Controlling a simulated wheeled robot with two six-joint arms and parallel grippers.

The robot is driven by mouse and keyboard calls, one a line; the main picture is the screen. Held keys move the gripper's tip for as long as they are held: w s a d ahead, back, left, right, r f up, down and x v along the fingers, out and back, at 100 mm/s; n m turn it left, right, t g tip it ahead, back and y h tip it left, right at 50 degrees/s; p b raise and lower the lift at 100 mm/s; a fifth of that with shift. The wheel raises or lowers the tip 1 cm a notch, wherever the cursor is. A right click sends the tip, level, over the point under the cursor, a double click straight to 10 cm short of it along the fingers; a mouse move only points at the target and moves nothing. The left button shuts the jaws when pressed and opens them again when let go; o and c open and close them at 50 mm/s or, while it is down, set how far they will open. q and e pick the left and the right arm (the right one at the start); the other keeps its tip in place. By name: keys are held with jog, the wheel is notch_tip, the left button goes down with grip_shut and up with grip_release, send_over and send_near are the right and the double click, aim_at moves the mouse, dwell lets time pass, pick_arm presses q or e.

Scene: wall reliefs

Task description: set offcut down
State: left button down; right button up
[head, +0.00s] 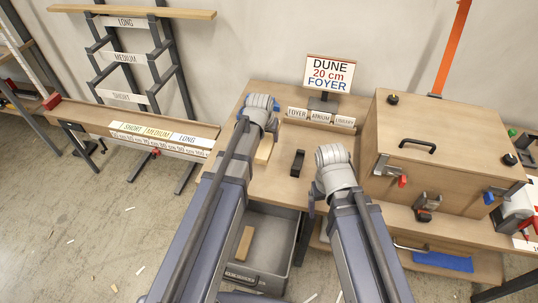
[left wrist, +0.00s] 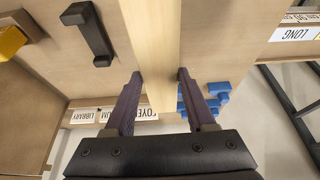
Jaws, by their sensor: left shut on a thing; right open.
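The offcut is a pale, straight wooden bar (left wrist: 152,45), held between the two dark fingers of my left gripper (left wrist: 160,78). In the head view part of the offcut (head: 264,149) shows just below my left gripper (head: 262,118), over the left part of the workbench top (head: 285,170). I cannot tell whether it touches the bench. My right gripper (head: 316,190) is open, over the bench's front edge right of the left one; its fingers are mostly hidden. A grey bin (head: 285,228) below the bench front holds another wooden piece (head: 245,243).
A black handle (head: 297,162) stands on the bench between my grippers. Behind it are FOYER, ATRIUM and LIBRARY labels (head: 320,118) and a DUNE 20 cm FOYER sign (head: 330,73). A large wooden box (head: 440,145) fills the right side. A measuring rail (head: 150,133) stands left.

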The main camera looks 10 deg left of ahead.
aim_at(266, 145)
pick_arm(q)
jog(key=shift+f+b, duration=3.95)
jog(key=shift+f, duration=0.45)
jog(key=shift+f, duration=0.1)
jog(key=shift+f, duration=0.15)
jog(key=shift+c, duration=1.2)
grip_release()
jog(key=p+v, duration=1.1)
jog(key=v, duration=0.1)
jog(key=shift+r, duration=0.35)
jog(key=shift+o, duration=0.4)
